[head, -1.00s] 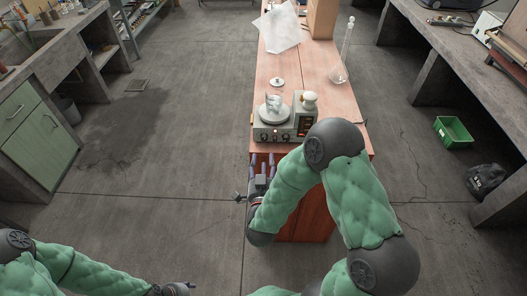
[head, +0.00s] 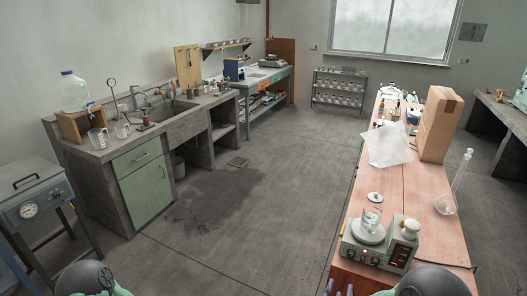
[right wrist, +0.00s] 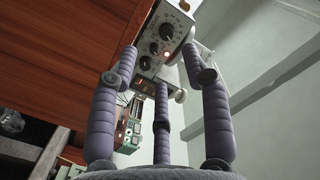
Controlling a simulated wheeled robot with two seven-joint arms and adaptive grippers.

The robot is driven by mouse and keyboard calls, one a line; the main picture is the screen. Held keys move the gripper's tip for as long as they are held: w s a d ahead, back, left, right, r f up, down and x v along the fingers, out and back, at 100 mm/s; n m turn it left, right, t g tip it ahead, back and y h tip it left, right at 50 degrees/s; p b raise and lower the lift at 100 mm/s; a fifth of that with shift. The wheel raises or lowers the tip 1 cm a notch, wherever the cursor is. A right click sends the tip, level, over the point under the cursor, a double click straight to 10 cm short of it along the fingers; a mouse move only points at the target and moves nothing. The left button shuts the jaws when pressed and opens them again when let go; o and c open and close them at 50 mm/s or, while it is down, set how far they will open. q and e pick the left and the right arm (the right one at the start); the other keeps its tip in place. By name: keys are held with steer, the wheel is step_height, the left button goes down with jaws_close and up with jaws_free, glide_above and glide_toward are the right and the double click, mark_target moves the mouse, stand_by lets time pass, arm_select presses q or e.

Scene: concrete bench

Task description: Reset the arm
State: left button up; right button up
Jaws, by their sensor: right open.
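My right gripper (head: 338,288) just shows at the bottom edge of the head view, in front of the near end of the wooden bench (head: 352,276). In the right wrist view its three purple padded fingers (right wrist: 160,66) are spread apart with nothing between them. Beyond them is the front of a hotplate (right wrist: 160,35) with knobs and a red light. My right arm (head: 432,282) comes in at the lower right. Part of my left arm (head: 86,278) shows at the lower left; its gripper is out of view.
The hotplate (head: 378,252) carries a glass beaker (head: 371,218). A flask (head: 447,203) stands at the bench's right edge and a cardboard box (head: 438,125) farther back. A sink counter (head: 105,152) and an oven (head: 34,200) stand left. The middle floor is clear.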

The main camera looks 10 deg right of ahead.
steer(key=s+a+f+n+g+y, duration=0.1)
steer(key=a+f+n+g+y, duration=0.3)
steer(key=f, duration=0.6)
steer(key=s+a+f+n+g+y, duration=0.1)
steer(key=a+f+g+y, duration=0.3)
steer(key=f, duration=0.6)
steer(key=s+a+f+n+g+y, duration=0.2)
steer(key=s+a+f+g, duration=0.1)
steer(key=s, duration=0.3)
steer(key=s+a+f+n+g+y, duration=0.1)
steer(key=s+a+f+g+y, duration=0.1)
steer(key=s+a+f, duration=0.3)
steer(key=shift+s+f+n+g+y, duration=0.3)
steer(key=shift+s+f+n+g, duration=0.15)
steer(key=shift+s+g, duration=0.5)
